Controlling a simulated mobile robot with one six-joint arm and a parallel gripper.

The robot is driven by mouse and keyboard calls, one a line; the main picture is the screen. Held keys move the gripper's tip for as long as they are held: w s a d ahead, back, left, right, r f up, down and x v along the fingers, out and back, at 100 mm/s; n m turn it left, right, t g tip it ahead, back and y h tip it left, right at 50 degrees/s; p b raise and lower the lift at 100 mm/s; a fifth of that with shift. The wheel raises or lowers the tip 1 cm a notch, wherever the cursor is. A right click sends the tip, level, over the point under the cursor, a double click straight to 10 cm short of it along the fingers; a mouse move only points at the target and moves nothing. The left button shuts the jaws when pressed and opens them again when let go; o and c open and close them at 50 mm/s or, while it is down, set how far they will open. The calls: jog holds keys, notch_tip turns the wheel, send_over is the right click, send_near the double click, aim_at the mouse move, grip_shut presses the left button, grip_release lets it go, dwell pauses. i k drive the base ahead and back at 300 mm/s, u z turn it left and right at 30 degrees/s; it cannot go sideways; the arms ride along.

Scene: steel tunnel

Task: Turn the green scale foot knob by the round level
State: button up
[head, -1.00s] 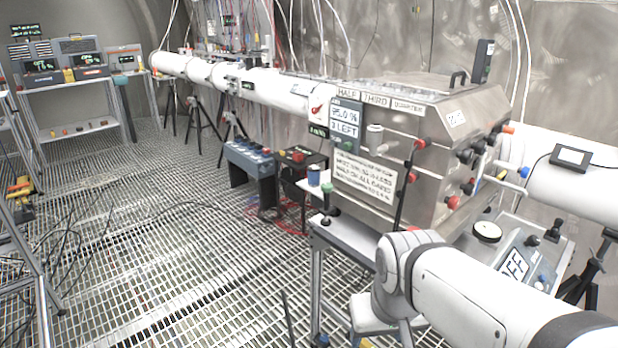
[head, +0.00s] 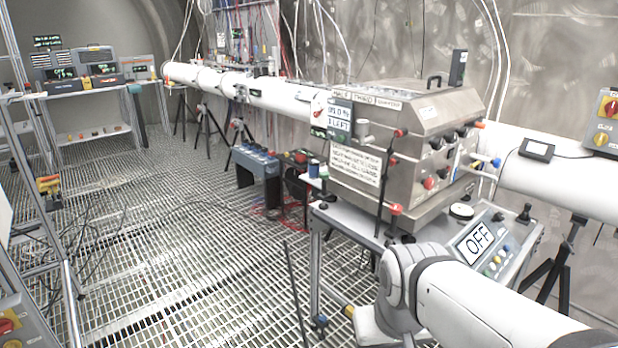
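My white arm (head: 480,305) reaches in from the lower right, below the steel box. My gripper does not show; its end of the arm is hidden or out of frame. A small green-topped piece (head: 323,172) stands at the left end of the bench by the steel box; I cannot tell whether it is the scale foot knob. No scale can be made out clearly.
The steel box (head: 433,160) with red and black knobs stands on the bench. The panel (head: 478,245) reads OFF and carries small coloured buttons. A white pipe (head: 565,185) runs behind. A black tripod (head: 562,270) stands at right. The grating floor (head: 190,260) is largely open at left.

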aim_at(323, 175)
jog(key=i, duration=1.4)
jog(key=z, duration=0.55)
